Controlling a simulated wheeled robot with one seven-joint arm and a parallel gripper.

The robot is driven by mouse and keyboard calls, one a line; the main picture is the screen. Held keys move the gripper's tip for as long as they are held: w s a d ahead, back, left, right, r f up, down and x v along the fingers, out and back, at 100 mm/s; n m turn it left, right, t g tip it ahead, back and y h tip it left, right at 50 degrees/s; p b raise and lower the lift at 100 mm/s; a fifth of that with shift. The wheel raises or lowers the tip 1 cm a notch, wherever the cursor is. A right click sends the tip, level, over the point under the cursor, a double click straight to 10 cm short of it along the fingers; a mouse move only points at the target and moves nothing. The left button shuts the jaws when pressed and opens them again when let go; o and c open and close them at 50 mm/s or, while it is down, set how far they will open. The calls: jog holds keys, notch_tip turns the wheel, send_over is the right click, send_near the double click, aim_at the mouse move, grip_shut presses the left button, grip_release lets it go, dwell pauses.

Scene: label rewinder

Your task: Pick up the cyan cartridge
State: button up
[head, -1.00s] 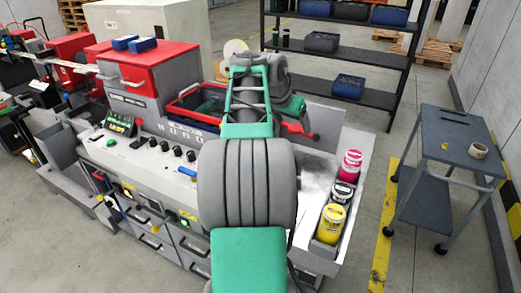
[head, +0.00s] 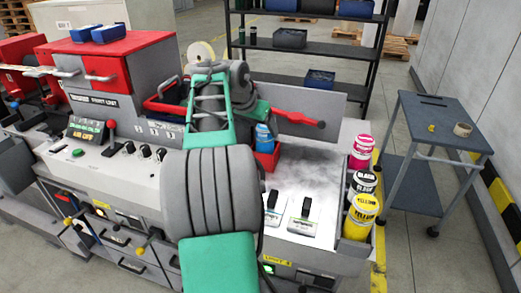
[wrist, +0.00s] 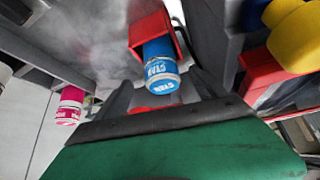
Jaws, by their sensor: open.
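The cyan cartridge (head: 264,137) shows beside my arm in the head view, in a red holder (head: 266,160) on the machine. In the wrist view the cyan cartridge (wrist: 160,68) is blue with a white, lettered end facing the camera, and its far part is inside the red holder (wrist: 150,30). My gripper (wrist: 163,92) is open, with one dark finger to each side of the cartridge's near end in the picture. I cannot tell how far the cartridge is from the fingers. The head view does not show the fingertips clearly.
Magenta (head: 361,151), black (head: 362,184) and yellow (head: 360,217) cartridges stand in a rack at the machine's right edge. Two black levers (head: 272,200) are on the front deck. A blue-grey cart (head: 443,125) stands right.

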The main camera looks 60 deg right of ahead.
aim_at(265, 135)
jog(key=p+x, duration=0.1)
jog(key=x, duration=0.6)
jog(key=shift+d+p, duration=0.2)
jog(key=shift+p, duration=0.2)
jog(key=shift+c, duration=0.5)
grip_shut()
